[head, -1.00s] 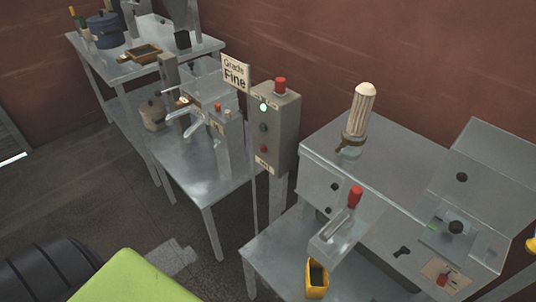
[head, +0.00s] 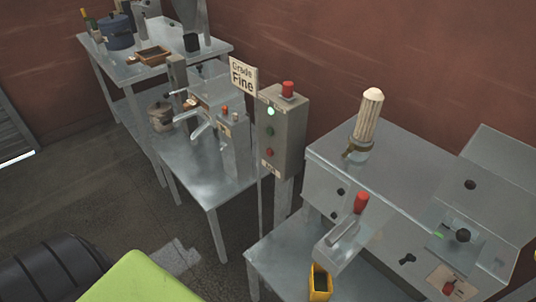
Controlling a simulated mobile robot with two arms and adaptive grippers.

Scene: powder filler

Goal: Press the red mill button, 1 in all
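A grey control box (head: 284,135) stands on a post in the middle of the head view. A red mushroom button (head: 288,88) sits on its top. Its front has a lit green lamp (head: 270,111), a darker green button (head: 269,132) and a small red button (head: 269,152), one above the other. Neither gripper is in view, and nothing is seen touching the buttons.
A grey filling machine (head: 400,165) with a ribbed cream hopper (head: 367,118), a red knob (head: 361,202) and a yellow cup (head: 320,284) fills the right. Steel tables with a spouted machine (head: 216,95) and a blue pot (head: 116,32) stand left.

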